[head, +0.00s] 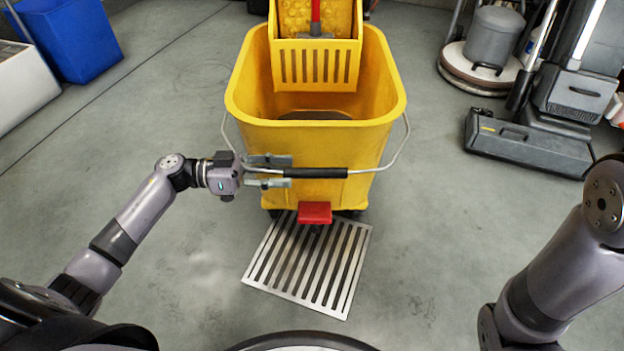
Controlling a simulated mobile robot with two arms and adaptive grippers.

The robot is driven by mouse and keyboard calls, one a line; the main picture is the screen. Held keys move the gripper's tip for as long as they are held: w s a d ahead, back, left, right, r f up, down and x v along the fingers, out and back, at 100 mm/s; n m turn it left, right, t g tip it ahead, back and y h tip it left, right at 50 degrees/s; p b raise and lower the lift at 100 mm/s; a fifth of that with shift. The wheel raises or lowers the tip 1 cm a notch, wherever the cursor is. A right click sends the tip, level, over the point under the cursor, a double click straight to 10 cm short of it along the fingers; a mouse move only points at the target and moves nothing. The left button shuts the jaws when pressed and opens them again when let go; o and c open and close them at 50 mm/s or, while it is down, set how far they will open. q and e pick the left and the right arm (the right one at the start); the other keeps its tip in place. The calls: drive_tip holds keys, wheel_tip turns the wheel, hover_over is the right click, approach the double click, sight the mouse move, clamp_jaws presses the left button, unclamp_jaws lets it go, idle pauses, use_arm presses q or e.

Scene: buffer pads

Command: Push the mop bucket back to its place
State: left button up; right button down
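The yellow mop bucket (318,150) stands upright in the middle of the head view, with a yellow wringer (315,70) at its back. Its wire handle with a black grip (316,173) lies across the front wall. My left gripper (272,172) is at the left end of this grip, one finger above and one below the bar. The fingers lie close to the bar, but I cannot tell whether they press on it. A red pedal (315,213) juts from the bucket's lower front. My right arm shows at lower right; its gripper is out of view.
A slotted metal floor grate (310,268) lies in front of and partly under the bucket. A floor cleaning machine (530,140) and a round scrubber (482,62) stand at right. A blue bin (70,40) stands at far left.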

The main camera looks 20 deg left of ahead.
sight(312, 174)
use_arm(q)
drive_tip(key=b+x, duration=0.2)
drive_tip(key=x, duration=0.4)
drive_tip(key=shift+f, duration=0.1)
drive_tip(key=shift+w+d+b, duration=0.1)
drive_tip(key=shift+d+b, duration=0.2)
drive_tip(key=shift+d, duration=0.15)
drive_tip(key=shift+c, duration=0.6)
clamp_jaws()
